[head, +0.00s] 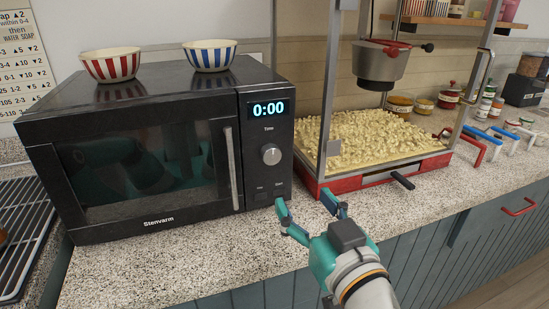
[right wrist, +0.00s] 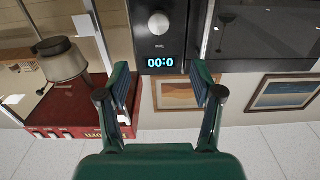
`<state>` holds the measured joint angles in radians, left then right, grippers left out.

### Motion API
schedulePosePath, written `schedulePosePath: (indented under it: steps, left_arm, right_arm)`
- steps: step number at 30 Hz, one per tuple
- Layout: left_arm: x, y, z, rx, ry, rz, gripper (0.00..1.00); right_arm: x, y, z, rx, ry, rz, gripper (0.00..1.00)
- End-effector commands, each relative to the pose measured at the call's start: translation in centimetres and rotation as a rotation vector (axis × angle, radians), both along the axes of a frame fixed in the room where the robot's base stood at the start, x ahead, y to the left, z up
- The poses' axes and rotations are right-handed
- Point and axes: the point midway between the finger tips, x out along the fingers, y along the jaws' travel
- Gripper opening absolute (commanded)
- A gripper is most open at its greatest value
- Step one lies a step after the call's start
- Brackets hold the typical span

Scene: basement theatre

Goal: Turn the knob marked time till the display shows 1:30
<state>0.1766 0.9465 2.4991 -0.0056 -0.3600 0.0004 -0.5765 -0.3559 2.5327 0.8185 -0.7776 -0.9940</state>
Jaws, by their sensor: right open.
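The black microwave (head: 140,150) stands on the speckled counter. Its display (head: 268,107) reads 0:00. The silver round knob marked Time (head: 271,154) sits below the display, right of the door handle. My right gripper (head: 308,203) is open and empty in front of and below the knob, a little to its right, apart from it. In the right wrist view, which is upside down, the knob (right wrist: 158,24) and display (right wrist: 160,62) show beyond the open fingers (right wrist: 160,88). My left gripper is not in view.
Two striped bowls, one red (head: 110,66) and one blue (head: 210,56), stand on the microwave. A popcorn machine (head: 385,170) with a red base stands close on the right. A wire rack (head: 22,225) lies at the left. The counter in front of the microwave is clear.

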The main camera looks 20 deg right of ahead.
Motion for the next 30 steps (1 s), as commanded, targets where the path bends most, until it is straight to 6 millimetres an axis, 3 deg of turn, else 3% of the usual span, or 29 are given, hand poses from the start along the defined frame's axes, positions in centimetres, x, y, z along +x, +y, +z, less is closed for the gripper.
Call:
schedulePosePath:
  steps: [18, 24, 30]
  left_arm:
    - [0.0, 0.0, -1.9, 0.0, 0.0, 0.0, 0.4]
    - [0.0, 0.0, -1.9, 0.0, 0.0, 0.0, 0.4]
    - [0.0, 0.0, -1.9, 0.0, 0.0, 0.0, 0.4]
  right_arm:
    - [12.4, 0.1, -0.3, 0.0, 0.005, -0.008, 0.66]
    - [14.4, 0.2, -0.1, 0.001, 0.003, -0.007, 0.66]
    - [14.9, 0.2, -0.1, 0.0, 0.002, -0.006, 0.66]
